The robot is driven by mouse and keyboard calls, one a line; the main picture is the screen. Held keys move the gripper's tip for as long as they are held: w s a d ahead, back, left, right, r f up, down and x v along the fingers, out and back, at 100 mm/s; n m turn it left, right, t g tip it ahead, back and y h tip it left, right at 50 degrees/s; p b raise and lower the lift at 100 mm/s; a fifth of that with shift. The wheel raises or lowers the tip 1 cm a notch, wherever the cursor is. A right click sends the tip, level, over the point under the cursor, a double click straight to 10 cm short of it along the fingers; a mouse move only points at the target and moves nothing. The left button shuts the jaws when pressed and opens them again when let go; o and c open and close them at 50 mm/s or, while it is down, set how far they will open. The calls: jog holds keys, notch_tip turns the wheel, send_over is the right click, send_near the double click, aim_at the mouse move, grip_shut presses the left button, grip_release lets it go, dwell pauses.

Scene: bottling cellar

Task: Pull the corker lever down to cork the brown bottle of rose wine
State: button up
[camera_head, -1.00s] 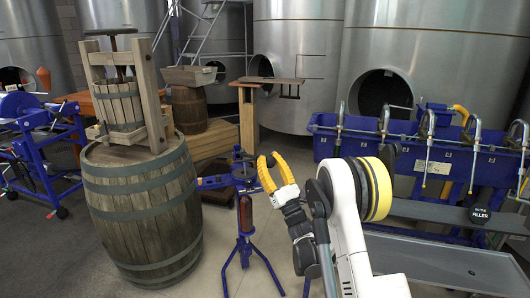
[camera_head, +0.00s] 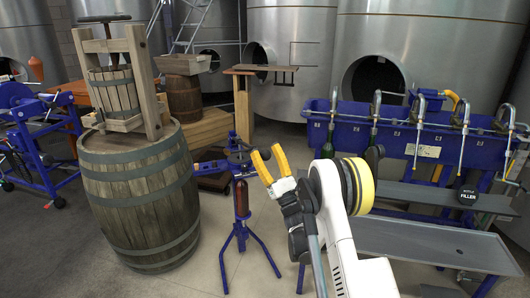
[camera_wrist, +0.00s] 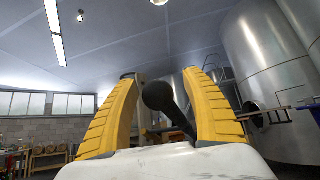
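The blue floor corker (camera_head: 239,232) stands on tripod legs in the middle of the head view. The brown bottle (camera_head: 241,198) is upright in it, under the blue corker head. The corker lever's dark round knob (camera_wrist: 158,96) shows in the wrist view between my two yellow fingers, with its dark shaft running down to the right. My gripper (camera_head: 266,152) is beside the top of the corker in the head view. The fingers are apart, with visible space on both sides of the knob. Whether the knob is fully between the fingertips or beyond them is hard to tell.
A large wooden barrel (camera_head: 142,200) bearing a basket press (camera_head: 112,85) stands left of the corker. A blue bottle filler (camera_head: 400,135) with a grey tray (camera_head: 430,243) stands to the right. Open floor lies in front of the corker.

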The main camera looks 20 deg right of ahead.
jog(key=shift+a, duration=0.1)
jog(key=v, duration=0.7)
jog(key=shift+f, duration=0.25)
jog(key=shift+s, duration=0.15)
